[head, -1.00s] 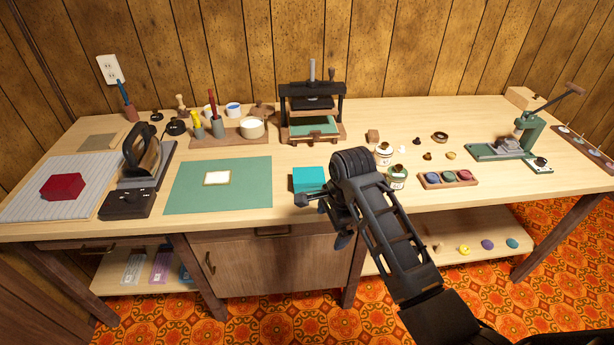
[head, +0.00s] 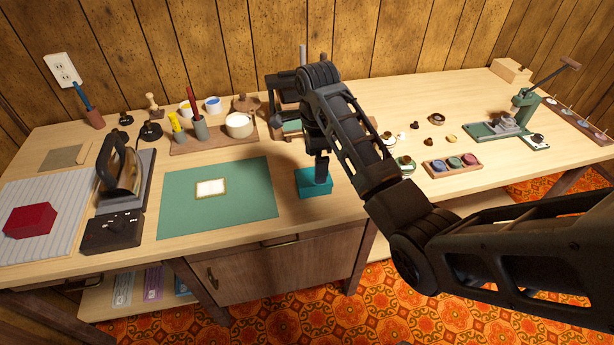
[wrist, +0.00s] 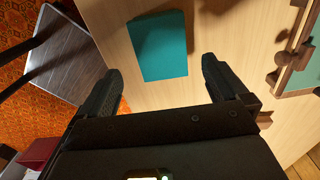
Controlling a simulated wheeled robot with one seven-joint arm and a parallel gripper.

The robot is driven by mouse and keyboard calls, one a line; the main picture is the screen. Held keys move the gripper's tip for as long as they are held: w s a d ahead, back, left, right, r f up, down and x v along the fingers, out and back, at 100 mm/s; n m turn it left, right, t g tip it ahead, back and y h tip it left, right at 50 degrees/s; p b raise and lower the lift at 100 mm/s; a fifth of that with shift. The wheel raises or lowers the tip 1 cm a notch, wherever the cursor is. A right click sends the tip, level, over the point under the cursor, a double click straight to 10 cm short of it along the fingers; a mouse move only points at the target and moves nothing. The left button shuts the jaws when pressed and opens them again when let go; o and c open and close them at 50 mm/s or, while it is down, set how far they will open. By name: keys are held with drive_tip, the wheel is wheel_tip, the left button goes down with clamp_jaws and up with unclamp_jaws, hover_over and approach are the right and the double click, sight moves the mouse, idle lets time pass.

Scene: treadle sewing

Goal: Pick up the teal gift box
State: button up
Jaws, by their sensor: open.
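The teal gift box (head: 314,186) lies on the wooden table near its front edge, to the right of the green cutting mat. In the head view my gripper (head: 321,172) points down over the box and hides part of it. The wrist view shows the box (wrist: 157,46) as a plain teal top, beyond the fingertips and roughly between their lines. My gripper (wrist: 161,75) is open there, its two dark fingers spread wide with nothing between them. I cannot tell the exact height of the fingertips above the box.
The green mat (head: 172,211) with a framed card lies left of the box. A press (head: 283,88) stands behind my arm. Small jars and a tray of coloured discs (head: 453,166) are to the right.

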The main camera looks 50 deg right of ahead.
sight(313, 182)
wheel_tip(313, 182, down, 7)
drive_tip(key=shift+r+p, duration=0.15)
drive_tip(key=shift+p, duration=0.2)
drive_tip(key=shift+c, duration=0.2)
drive_tip(key=c, duration=0.9)
drive_tip(key=shift+c, duration=0.2)
drive_tip(key=shift+r, duration=0.15)
